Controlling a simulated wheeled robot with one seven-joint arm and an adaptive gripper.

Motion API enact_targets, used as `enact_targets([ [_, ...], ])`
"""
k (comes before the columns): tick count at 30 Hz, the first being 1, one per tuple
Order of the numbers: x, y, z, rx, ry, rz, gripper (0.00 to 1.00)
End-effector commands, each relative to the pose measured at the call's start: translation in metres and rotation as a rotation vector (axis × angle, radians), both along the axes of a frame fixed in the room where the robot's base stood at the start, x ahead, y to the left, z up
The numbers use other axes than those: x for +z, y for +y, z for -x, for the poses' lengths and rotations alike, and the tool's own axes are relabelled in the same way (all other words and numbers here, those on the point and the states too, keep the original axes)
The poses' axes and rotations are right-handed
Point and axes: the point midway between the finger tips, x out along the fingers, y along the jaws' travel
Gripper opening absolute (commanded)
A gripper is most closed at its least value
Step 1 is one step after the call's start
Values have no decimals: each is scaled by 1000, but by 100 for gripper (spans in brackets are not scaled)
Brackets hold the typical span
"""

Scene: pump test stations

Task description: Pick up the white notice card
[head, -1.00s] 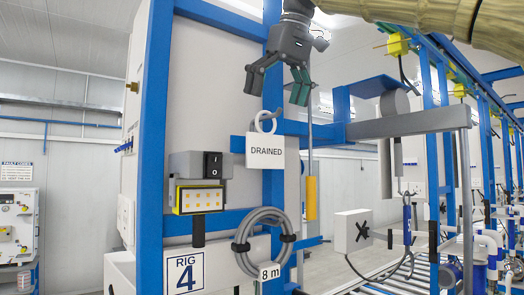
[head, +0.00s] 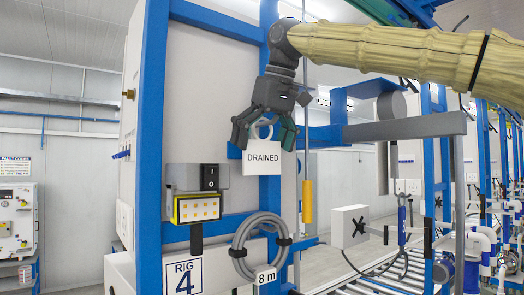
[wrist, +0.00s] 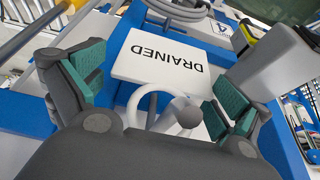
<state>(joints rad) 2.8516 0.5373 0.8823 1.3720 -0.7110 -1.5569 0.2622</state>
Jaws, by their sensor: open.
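The white notice card (head: 262,162), lettered "DRAINED", hangs by a white ring (head: 254,131) on the blue frame of rig 4. In the wrist view the card (wrist: 160,60) appears upside down, with the ring (wrist: 137,100) and a grey round peg end (wrist: 189,116) below it. My gripper (head: 262,140) is open and reaches down from above. Its fingers stand on either side of the ring, just above the card's main face. In the wrist view the green finger pads (wrist: 158,92) flank the ring and are apart from it. Part of the ring is hidden behind my gripper.
A switch box (head: 210,177) and a yellow-framed light panel (head: 198,208) sit left of the card. A coiled grey hose (head: 260,248) tagged "8 m" hangs below. A yellow cylinder (head: 307,202) hangs to the right, and a grey beam (head: 405,128) extends rightward.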

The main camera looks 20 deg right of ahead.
Motion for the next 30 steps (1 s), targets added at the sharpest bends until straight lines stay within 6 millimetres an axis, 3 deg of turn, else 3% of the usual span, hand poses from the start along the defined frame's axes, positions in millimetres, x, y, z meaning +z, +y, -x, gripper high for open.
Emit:
enact_targets([
  [7, 0, 0, 0, 1, -2, 1, 100],
  [13, -1, 0, 0, 1, -1, 1, 65],
  [24, -1, 0, 0, 1, 0, 2, 64],
  [30, 8, 1, 0, 0, -2, 3, 64],
])
